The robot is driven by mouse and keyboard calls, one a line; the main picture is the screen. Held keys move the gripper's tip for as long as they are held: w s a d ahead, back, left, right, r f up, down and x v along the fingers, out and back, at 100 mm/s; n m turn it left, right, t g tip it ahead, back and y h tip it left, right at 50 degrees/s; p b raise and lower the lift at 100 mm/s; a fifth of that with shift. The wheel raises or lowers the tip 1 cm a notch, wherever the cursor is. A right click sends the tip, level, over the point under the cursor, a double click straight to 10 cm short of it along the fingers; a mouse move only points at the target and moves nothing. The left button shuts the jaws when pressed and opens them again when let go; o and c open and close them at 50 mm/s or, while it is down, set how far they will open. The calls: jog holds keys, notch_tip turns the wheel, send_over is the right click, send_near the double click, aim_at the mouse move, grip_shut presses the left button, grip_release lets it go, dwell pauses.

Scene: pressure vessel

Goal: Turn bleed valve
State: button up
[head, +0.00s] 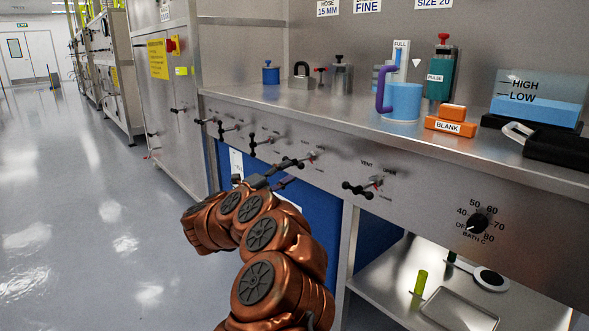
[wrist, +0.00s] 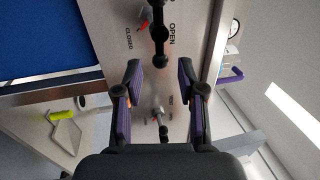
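Several black-handled valves line the steel front panel. My gripper (head: 270,181) is at the valve handle (head: 288,163) in the middle of the row. In the wrist view my gripper (wrist: 160,75) is open, its two fingers apart. A black valve handle (wrist: 159,35) with OPEN and CLOSED labels has its lower knob in line with the gap, just at the fingertips. I cannot tell whether anything touches. A second valve (wrist: 160,112) shows between the fingers. The valve marked VENT (head: 362,188) is right of my gripper in the head view. No bleed label is readable.
The steel counter (head: 330,105) above the panel holds a blue mug (head: 403,102), an orange BLANK block (head: 450,125) and other items. A bath dial (head: 478,223) is at the right. Below is a shelf with a tray (head: 460,310). The floor at left is clear.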

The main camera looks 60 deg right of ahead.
jog(key=v, duration=0.6)
jog(key=shift+a, duration=0.25)
jog(key=shift+w+f, duration=0.1)
dwell(0.5)
